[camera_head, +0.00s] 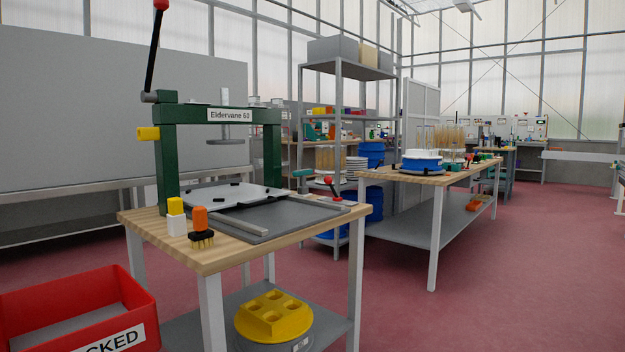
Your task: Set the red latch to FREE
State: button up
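A green press (166,160) labelled "Eldervane 60" stands on a wooden-topped table (235,257). A small red-knobbed lever (332,186) sits at the right edge of this table, tilted up to the left. It may be the red latch, but I cannot be sure. A long black lever (155,50) with a red knob rises from the press's upper left, and a yellow block (148,134) sticks out on its left side. No FREE marking is readable. My gripper is not in view.
A red bin (70,305) with lettering ending "CKED" stands at front left. A white-and-yellow bottle (176,217) and an orange-handled brush (201,228) stand near the table's front. Another table (437,177) is behind right. The red floor (500,290) at right is clear.

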aim_at(328, 180)
jog(key=i+l, duration=0.15)
jog(key=i, duration=0.35)
jog(key=i+l+u, duration=0.15)
jog(key=i, duration=0.3)
jog(key=i+l, duration=0.25)
jog(key=i, duration=0.25)
jog(key=i+l+u, duration=0.15)
jog(key=i, duration=0.35)
